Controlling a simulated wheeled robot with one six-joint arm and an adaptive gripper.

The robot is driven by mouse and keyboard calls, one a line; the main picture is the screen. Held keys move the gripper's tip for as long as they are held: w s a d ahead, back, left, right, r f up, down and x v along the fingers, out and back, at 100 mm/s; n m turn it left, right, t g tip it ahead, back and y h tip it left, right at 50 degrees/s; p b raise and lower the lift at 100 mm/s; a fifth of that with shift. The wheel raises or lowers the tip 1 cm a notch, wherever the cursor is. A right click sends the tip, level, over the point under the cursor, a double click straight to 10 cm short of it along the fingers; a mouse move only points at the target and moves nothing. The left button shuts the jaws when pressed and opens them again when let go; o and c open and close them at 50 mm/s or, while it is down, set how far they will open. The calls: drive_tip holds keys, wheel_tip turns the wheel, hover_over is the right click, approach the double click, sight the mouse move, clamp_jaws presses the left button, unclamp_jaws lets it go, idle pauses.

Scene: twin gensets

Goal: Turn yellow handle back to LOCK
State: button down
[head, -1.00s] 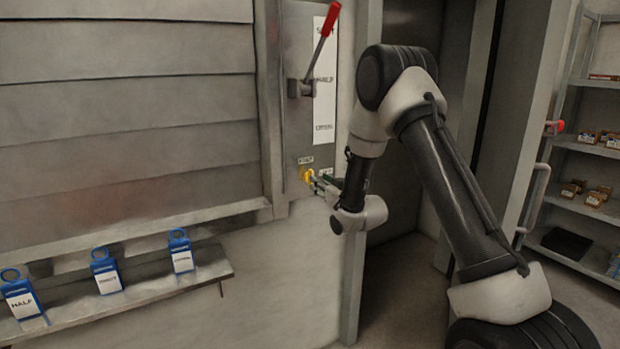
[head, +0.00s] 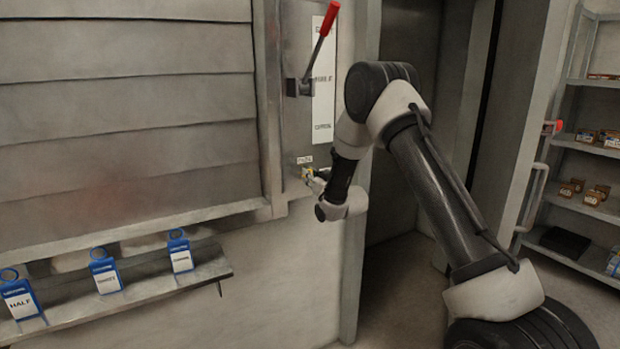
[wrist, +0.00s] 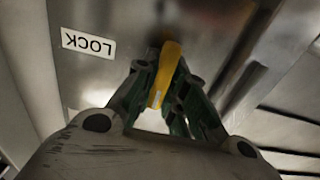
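The yellow handle (wrist: 164,75) sits on a grey metal panel in the wrist view, long and slightly tilted there. The upside-down LOCK label (wrist: 88,44) is to its left, apart from it. My gripper (wrist: 163,92) has its green-edged fingers closed in on both sides of the handle and appears shut on it. In the head view, my gripper (head: 313,180) is at the low end of the panel, and only a bit of the yellow handle (head: 306,173) shows; the fingers hide most of it.
A red-gripped lever (head: 325,30) stands above on the same panel, beside a white label strip (head: 324,85). A ledge (head: 140,295) with blue tags is at lower left. Shelves with small boxes (head: 590,195) and a doorway are to the right.

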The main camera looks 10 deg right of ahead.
drive_tip(key=shift+m, duration=0.3)
drive_tip(key=m, duration=0.3)
drive_tip(key=shift+d+m, duration=0.1)
drive_tip(key=shift+m, duration=0.2)
drive_tip(key=m, duration=0.4)
drive_tip(key=shift+w+d+f+m, duration=0.1)
drive_tip(key=shift+d+m, duration=0.05)
drive_tip(key=shift+m, duration=0.15)
drive_tip(key=m, duration=0.4)
drive_tip(key=shift+f, duration=0.1)
drive_tip(key=m, duration=0.5)
drive_tip(key=shift+d+f, duration=0.1)
drive_tip(key=shift+f, duration=0.05)
drive_tip(key=c, duration=1.5)
unclamp_jaws()
drive_tip(key=shift+o, duration=0.2)
